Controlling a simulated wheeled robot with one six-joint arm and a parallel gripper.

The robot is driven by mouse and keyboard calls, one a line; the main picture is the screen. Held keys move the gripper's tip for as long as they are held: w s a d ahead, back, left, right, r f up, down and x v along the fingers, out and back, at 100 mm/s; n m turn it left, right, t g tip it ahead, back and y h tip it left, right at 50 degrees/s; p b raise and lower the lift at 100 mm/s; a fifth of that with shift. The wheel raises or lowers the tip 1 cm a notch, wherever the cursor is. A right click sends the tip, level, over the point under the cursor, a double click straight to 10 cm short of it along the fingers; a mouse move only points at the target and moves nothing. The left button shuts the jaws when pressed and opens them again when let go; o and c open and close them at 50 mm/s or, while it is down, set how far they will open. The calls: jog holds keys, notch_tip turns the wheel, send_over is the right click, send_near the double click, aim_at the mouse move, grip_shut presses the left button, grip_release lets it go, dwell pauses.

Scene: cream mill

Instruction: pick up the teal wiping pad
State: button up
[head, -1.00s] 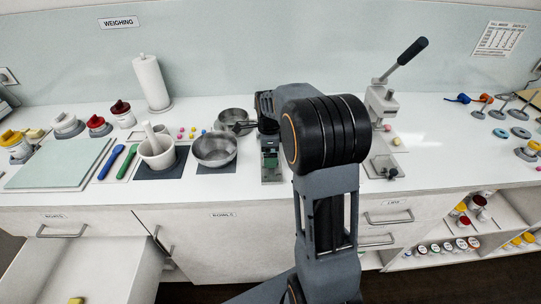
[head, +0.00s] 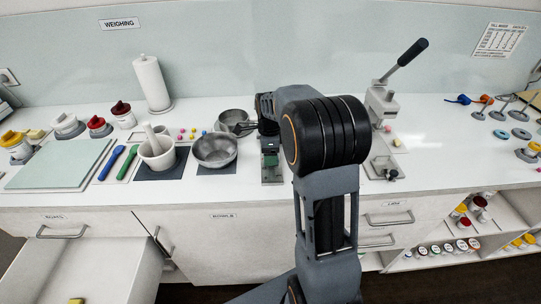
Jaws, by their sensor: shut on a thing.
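My gripper (head: 270,153) is beyond my arm, at the middle of the counter, and points down. It is shut on a small dark green-teal block, which I take to be the teal wiping pad (head: 270,161). The pad is just above or on a narrow grey plate (head: 272,179); I cannot tell whether they touch. My arm hides part of the area to the right of the gripper, and the fingertips are too small to see clearly.
Two metal bowls (head: 215,151) stand close on the left, with a white mortar and pestle (head: 157,153) beyond them. A lever press (head: 383,105) stands to the right of my arm. Small coloured balls (head: 187,134) lie behind the mortar.

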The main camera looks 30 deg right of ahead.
jog(key=shift+r, duration=0.5)
notch_tip(320, 180, up, 2)
jog(key=shift+r, duration=0.15)
jog(key=s+a+r+b, duration=0.1)
jog(key=s+a+r, duration=0.8)
jog(key=s, duration=0.1)
jog(key=shift+s+r, duration=0.3)
jog(key=shift+s, duration=0.05)
